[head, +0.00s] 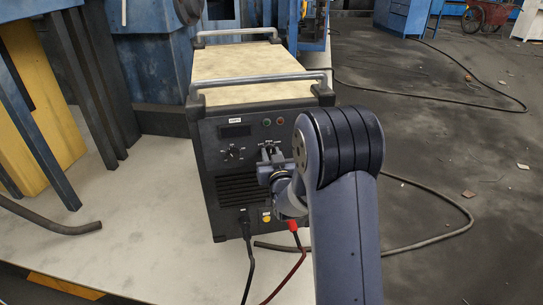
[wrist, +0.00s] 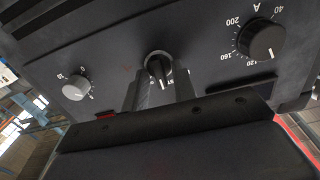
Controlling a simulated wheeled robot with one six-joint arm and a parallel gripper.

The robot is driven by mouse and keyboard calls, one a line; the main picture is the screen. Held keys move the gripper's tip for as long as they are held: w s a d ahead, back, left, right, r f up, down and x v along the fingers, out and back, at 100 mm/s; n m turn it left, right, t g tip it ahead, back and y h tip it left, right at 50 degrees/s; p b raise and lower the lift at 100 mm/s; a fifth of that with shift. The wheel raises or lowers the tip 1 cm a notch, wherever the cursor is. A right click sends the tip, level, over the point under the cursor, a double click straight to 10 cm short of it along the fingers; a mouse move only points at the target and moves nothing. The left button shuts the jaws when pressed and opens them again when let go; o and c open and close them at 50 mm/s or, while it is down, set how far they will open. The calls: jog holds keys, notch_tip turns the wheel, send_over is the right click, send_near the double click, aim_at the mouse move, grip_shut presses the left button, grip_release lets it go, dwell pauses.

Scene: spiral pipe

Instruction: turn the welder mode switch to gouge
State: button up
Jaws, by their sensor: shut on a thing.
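The welder (head: 262,90) stands upright with its dark front panel facing me. The mode switch, a small black knob (wrist: 158,62) with a pale pointer line, sits between the two other dials in the wrist view. Its pointer line faces down in that picture; the lettering around it is too small to read. My gripper (wrist: 159,88) is shut on this knob, one finger on each side. In the head view my gripper (head: 270,155) is at the right part of the panel and hides the knob.
A black amperage dial (wrist: 262,40) and a grey dial (wrist: 76,87) flank the switch. Black and red cables (head: 297,240) hang from the lower panel. Steel bars and a yellow post (head: 40,110) stand at the left. The floor at right is mostly open, with a loose hose (head: 440,190).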

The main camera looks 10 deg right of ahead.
jog(key=shift+f, duration=0.1)
jog(key=shift+d+m+b, duration=0.15)
jog(key=shift+m+b, duration=4.55)
jog(key=shift+m, duration=0.1)
jog(key=o, duration=0.6)
jog(key=shift+o, duration=0.2)
jog(key=s+p, duration=0.1)
jog(key=s, duration=0.9)
jog(key=shift+s+p, duration=0.4)
